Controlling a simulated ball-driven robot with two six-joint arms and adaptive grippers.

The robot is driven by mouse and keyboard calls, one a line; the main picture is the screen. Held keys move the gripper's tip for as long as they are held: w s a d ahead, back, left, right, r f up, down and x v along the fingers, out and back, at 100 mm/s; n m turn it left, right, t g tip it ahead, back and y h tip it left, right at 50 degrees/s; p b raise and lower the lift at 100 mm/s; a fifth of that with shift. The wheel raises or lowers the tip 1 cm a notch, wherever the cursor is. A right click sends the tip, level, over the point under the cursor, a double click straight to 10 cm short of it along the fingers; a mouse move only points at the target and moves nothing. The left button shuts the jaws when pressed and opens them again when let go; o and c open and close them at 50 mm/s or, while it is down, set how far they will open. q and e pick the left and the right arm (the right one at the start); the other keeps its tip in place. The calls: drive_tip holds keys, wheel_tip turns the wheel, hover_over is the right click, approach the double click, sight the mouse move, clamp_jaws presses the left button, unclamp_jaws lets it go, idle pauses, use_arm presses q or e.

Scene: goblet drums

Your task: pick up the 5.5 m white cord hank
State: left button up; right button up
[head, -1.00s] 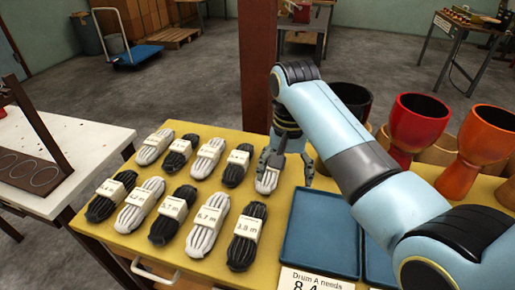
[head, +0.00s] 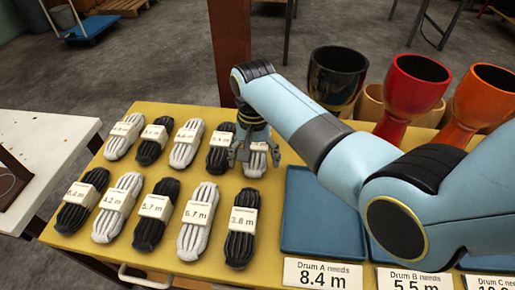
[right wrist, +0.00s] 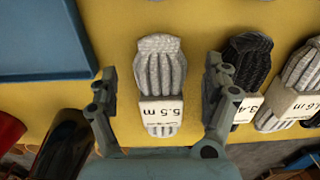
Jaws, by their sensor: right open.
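The white cord hank with the 5.5 m band (right wrist: 160,70) lies on the yellow table top in the right wrist view. In the head view it is the white hank (head: 256,165) at the right end of the back row, partly hidden by my gripper. My right gripper (head: 254,158) is open above it, pointing down. In the right wrist view its two fingers (right wrist: 162,72) stand apart on either side of the hank, with a gap to it on both sides. I cannot tell the exact height of the fingertips. My left gripper is out of view.
A black hank (right wrist: 248,65) lies close beside one finger. Several more black and white hanks fill two rows to the left. A blue tray (head: 318,250) is to the right, behind a "Drum A needs 8.4 m" card (head: 322,273). Goblet drums (head: 411,90) stand behind.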

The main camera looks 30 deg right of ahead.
drive_tip(key=shift+f, duration=0.95)
drive_tip(key=shift+c, duration=1.6)
drive_tip(key=c, duration=0.9)
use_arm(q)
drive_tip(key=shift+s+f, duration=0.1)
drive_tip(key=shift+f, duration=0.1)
use_arm(e)
drive_tip(key=shift+c, duration=0.2)
